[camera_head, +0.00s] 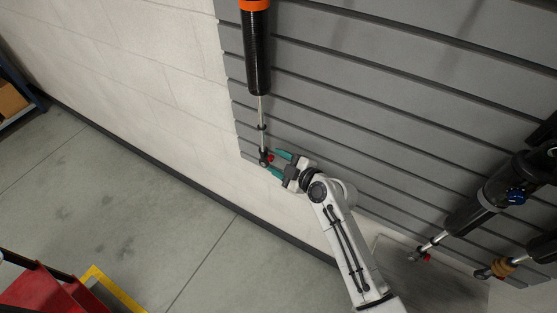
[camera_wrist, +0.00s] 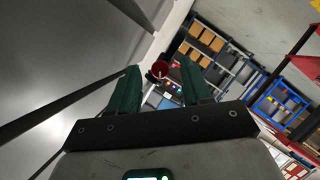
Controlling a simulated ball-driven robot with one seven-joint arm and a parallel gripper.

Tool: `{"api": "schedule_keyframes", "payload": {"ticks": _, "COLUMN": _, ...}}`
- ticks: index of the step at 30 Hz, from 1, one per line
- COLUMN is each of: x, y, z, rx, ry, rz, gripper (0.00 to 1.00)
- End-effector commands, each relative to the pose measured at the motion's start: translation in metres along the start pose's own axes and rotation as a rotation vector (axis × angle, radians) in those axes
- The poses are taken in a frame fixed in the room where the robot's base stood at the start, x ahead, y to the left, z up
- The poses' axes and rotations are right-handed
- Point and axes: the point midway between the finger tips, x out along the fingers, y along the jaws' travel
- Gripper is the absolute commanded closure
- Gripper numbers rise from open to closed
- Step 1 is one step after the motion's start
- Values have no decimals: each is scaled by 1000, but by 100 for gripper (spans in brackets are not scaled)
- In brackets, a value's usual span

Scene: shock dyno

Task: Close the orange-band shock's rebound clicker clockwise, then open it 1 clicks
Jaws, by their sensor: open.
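The orange-band shock (camera_head: 257,60) hangs upright on the grey slatted wall in the head view. It has a black body, an orange band (camera_head: 254,5) at the top edge and a thin rod ending in a lower eye. Its small red rebound clicker (camera_head: 270,157) is at that eye, and shows as a red round knob in the wrist view (camera_wrist: 159,69). My gripper (camera_head: 272,163) has green fingers and is open. In the wrist view the knob appears between the fingertips, with gaps on both sides. Whether it is within finger depth is unclear.
Other shocks hang at the right, one with a blue knob (camera_head: 516,197) and a red clicker (camera_head: 427,256), another with a tan part (camera_head: 502,268). A red cart (camera_head: 45,290) is at lower left. Open floor (camera_head: 130,215) lies left of my arm.

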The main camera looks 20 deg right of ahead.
Motion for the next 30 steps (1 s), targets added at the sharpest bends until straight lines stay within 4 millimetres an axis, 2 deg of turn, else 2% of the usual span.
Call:
{"api": "schedule_keyframes", "payload": {"ticks": 11, "x": 5, "y": 0, "z": 0, "rx": 0, "ry": 0, "rz": 1, "gripper": 52}}
{"api": "schedule_keyframes", "payload": {"ticks": 26, "x": 4, "y": 0, "z": 0, "rx": 0, "ry": 0, "rz": 0, "gripper": 99}}
{"api": "schedule_keyframes", "payload": {"ticks": 30, "x": 5, "y": 0, "z": 0, "rx": 1, "ry": 0, "rz": 0, "gripper": 100}}
